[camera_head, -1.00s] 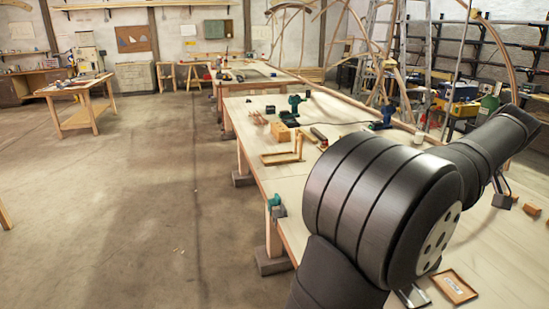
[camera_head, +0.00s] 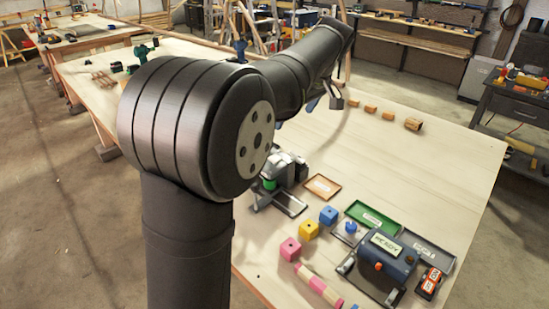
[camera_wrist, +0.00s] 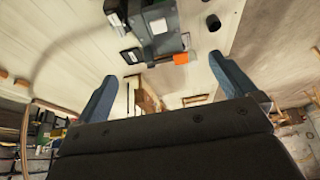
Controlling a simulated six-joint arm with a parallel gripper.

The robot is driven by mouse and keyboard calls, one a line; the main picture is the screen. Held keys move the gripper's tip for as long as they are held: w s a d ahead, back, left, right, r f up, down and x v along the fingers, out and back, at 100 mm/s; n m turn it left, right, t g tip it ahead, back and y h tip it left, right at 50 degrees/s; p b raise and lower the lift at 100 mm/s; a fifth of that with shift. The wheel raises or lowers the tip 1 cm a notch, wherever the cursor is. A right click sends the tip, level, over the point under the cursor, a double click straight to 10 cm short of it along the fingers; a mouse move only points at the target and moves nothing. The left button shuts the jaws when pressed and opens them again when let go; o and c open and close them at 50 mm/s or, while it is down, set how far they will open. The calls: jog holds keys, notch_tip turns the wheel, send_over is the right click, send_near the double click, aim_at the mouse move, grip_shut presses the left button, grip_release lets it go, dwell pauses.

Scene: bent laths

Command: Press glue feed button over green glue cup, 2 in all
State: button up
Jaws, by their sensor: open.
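A grey machine (camera_head: 292,168) with a green cup-like part (camera_head: 269,184) at its front stands mid-table in the head view, partly hidden by my arm. I cannot make out a glue feed button on it. My gripper is mostly hidden behind my arm in the head view. In the wrist view my gripper (camera_wrist: 162,68) is open, its two blue fingers wide apart with nothing held between them. A dark machine (camera_wrist: 160,38) with an orange patch beside it lies beyond the fingertips; I cannot tell which machine it is.
A dark blue box (camera_head: 392,262) with a READY label and an orange knob stands at the front right. Green (camera_head: 374,217) and brown (camera_head: 323,187) trays, pink (camera_head: 290,249), yellow (camera_head: 309,230) and blue (camera_head: 328,215) blocks, and a striped bar (camera_head: 318,286) lie nearby.

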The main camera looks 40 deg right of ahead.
jog(key=shift+c, duration=0.4)
grip_shut()
dwell(1.2)
